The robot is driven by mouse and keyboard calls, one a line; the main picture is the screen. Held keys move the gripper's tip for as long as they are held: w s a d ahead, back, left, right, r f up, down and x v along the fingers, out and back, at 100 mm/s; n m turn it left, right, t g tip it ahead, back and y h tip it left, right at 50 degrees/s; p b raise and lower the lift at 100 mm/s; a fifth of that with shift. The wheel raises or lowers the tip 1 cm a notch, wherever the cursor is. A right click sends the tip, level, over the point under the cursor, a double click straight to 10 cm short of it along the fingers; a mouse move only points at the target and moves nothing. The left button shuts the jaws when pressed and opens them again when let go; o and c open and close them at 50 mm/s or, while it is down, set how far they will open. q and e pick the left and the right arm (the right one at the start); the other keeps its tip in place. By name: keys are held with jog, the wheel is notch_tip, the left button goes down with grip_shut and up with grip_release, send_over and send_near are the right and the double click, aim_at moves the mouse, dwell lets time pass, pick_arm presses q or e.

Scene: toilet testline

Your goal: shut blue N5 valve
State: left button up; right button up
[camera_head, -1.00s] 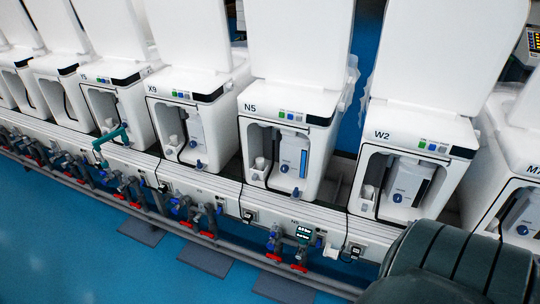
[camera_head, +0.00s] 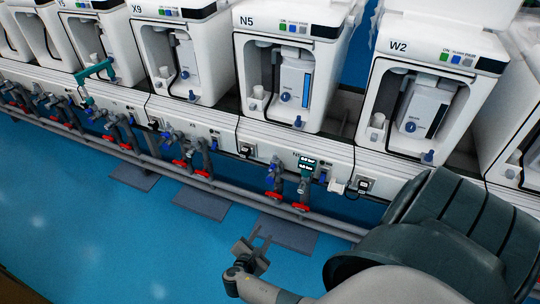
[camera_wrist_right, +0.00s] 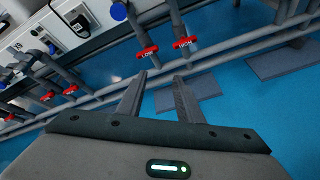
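The white N5 unit (camera_head: 288,58) stands at the upper middle of the head view. My right gripper (camera_head: 262,238) is open and empty over the blue floor, below and apart from these valves.
A grey pipe (camera_head: 235,191) runs along the valve row. Dark plates (camera_head: 285,233) lie on the floor beneath. The X9 unit (camera_head: 178,55) with its own valves is to the left, and W2 (camera_head: 424,80) is to the right. The floor at left is clear.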

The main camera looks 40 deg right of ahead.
pick_arm(q)
jog(key=b+v, duration=0.1)
jog(key=v, duration=0.1)
jog(key=b+v, duration=0.2)
jog(key=v, duration=0.1)
jog(key=shift+w+r, duration=0.3)
jog(key=shift+r, duration=0.15)
pick_arm(e)
jog(key=w+d+r+n+t+h, duration=0.1)
jog(key=w+r+h, duration=0.4)
jog(key=r, duration=0.6)
jog(key=shift+w+r, duration=0.15)
jog(key=shift+w, duration=0.45)
pick_arm(q)
jog(key=shift+d, duration=0.1)
